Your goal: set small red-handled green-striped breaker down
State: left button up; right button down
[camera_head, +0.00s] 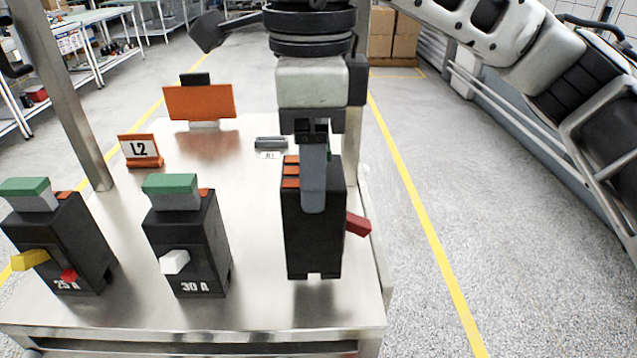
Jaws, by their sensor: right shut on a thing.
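The black breaker with a red handle (358,225) is upright at the right side of the metal table (255,318). It has orange terminals on top, and its handle points to the right. My right gripper (313,205) comes down from above and is shut on this breaker, covering part of it. Only a trace of green shows behind the finger. A faint shadow lies below the breaker; I cannot tell whether its base touches the table. My left gripper is not in view.
A 30 A breaker (188,245) with a white handle and a 25 A breaker (75,235) with a yellow handle stand to the left. Behind are an orange L2 sign (140,150), an orange panel (200,102) and a small dark block (271,142). A metal post (65,95) rises at left.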

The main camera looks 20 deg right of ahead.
jog(key=shift+w+d+f, duration=0.15)
jog(key=shift+d+f, duration=0.2)
jog(key=shift+f, duration=1.65)
jog(key=shift+f, duration=0.25)
jog(key=shift+c, duration=2.1)
grip_release()
jog(key=shift+r, duration=0.15)
notch_tip(320, 180, up, 12)
jog(key=shift+r+p, duration=0.1)
jog(key=shift+p, duration=0.4)
